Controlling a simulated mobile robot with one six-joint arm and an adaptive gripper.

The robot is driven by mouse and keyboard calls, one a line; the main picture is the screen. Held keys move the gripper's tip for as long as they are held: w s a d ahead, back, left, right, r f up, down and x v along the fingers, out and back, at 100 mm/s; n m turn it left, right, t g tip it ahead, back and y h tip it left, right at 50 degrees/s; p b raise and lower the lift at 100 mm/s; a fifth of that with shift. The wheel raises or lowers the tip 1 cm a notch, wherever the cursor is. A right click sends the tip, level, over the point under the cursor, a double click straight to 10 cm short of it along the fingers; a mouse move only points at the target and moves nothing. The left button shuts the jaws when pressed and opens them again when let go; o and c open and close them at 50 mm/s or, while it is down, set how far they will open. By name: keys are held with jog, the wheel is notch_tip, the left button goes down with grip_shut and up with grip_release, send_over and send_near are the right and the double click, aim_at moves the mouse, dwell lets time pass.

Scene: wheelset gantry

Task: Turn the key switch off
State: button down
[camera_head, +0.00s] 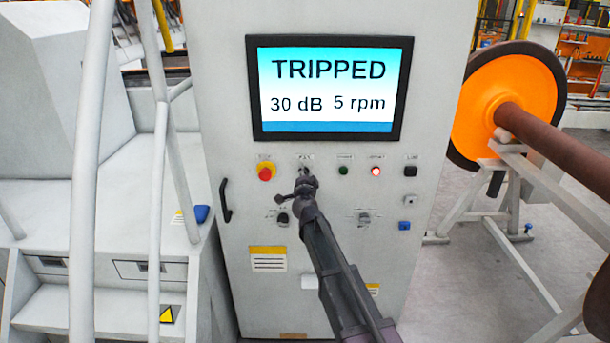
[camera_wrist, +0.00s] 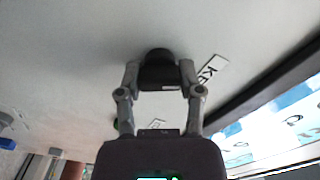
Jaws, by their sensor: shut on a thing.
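The key switch is a dark round knob (camera_wrist: 157,56) on the white cabinet front, with a tilted label starting "KE" (camera_wrist: 211,70) beside it in the wrist view. My gripper (camera_wrist: 159,76) has its two fingers on either side of the knob and is shut on it. In the head view my gripper (camera_head: 306,180) reaches up to the switch row below the screen, and it mostly hides the key switch. The angle the key stands at cannot be made out.
The screen (camera_head: 330,88) reads "TRIPPED", 30 dB, 5 rpm. A red emergency button (camera_head: 265,173) is left of my gripper. A black handle (camera_head: 225,201) sticks out left.

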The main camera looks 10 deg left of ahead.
jog(key=shift+w, duration=0.1)
dwell(0.3)
jog(key=shift+c, duration=1.2)
grip_release()
jog(key=v, duration=1.2)
jog(key=shift+n, duration=0.3)
